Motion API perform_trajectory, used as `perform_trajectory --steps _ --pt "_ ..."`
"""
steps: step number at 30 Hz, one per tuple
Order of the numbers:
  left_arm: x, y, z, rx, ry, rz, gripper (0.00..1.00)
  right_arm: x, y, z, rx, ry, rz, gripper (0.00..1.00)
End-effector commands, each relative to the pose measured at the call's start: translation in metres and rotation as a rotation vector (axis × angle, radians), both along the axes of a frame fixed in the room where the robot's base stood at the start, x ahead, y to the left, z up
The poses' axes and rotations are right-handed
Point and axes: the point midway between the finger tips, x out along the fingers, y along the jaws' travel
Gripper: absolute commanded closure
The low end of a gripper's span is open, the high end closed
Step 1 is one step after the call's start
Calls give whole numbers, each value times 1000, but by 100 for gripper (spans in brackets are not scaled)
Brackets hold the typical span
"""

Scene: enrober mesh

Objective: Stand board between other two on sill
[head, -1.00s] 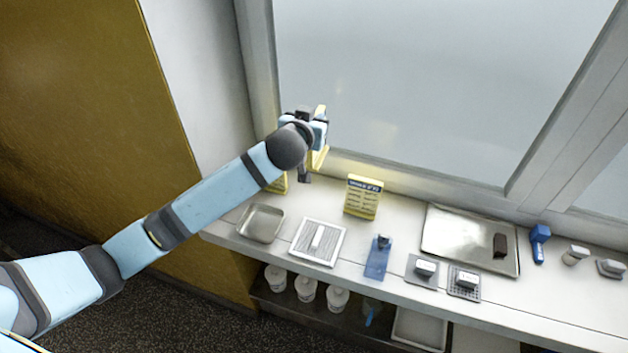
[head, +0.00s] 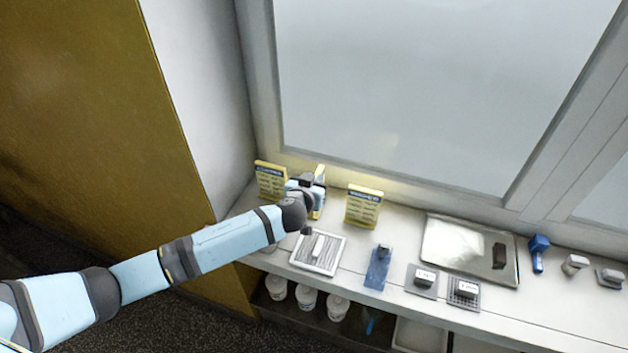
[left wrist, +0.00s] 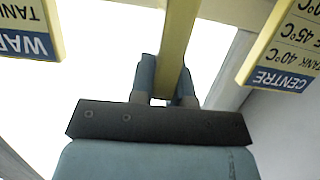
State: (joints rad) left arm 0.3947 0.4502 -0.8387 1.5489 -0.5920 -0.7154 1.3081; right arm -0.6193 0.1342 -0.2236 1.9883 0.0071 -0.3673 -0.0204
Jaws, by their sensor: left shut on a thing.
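My left gripper (head: 310,184) is shut on a yellow board (head: 320,191), which it holds upright in the gap between two other yellow boards at the window. The left board (head: 270,180) and the right board (head: 363,205) stand on the white sill (head: 400,215), printed faces towards me. The held board's lower edge is close to the sill; I cannot tell whether it touches. In the left wrist view the held board (left wrist: 178,35) is edge-on between the fingers, apart from the "WAR… TANK" board (left wrist: 28,35) and the "CENTRE" board (left wrist: 285,45). My right gripper is not in view.
A striped white tray (head: 318,262) lies in front of the gap. A blue clipboard-like piece (head: 378,268), small blocks on grey pads, a metal tray (head: 450,242) and a blue tool (head: 538,250) lie to the right. Window glass (head: 420,90) rises behind.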

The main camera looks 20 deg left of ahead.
Motion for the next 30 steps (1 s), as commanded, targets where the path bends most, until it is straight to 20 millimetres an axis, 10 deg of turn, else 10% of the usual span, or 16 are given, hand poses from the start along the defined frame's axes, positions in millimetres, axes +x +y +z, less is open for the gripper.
perform_trajectory --steps 8,12,23,30 --pt "0 -1 -3 -2 -1 0 100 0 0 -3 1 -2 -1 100" --pt "0 0 -2 -1 0 0 58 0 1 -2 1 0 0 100" --pt "0 0 4 0 -1 0 58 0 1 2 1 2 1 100" --pt "-41 1 10 -4 2 -1 58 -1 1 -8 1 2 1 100"
